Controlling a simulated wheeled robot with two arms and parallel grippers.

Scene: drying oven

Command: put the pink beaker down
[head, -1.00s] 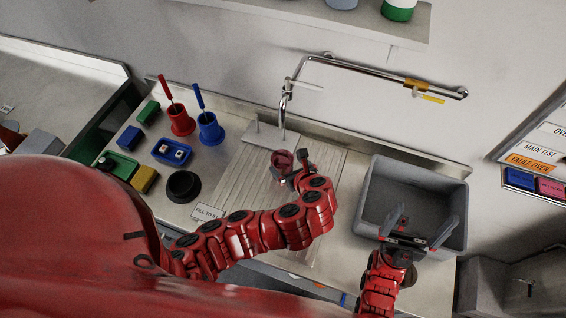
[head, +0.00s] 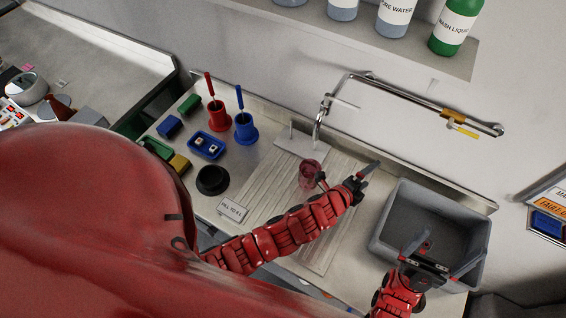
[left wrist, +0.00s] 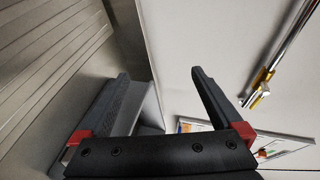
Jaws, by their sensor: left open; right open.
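The pink beaker (head: 309,174) stands on the ribbed drainboard (head: 262,187), near the tap in the head view. My left gripper (head: 368,173) is open, to the right of the beaker and apart from it. In the left wrist view its two dark fingers (left wrist: 160,75) are spread with nothing between them, and the beaker does not show there. My right gripper (head: 440,249) is open and empty at the front of the grey bin.
The grey bin (head: 391,236) stands right of the drainboard. The tap (head: 318,130) rises behind the beaker. A black round holder (head: 212,180), a label stand (head: 232,209), and red (head: 217,112) and blue (head: 246,130) cups are at left. A bottle shelf (head: 400,38) hangs above.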

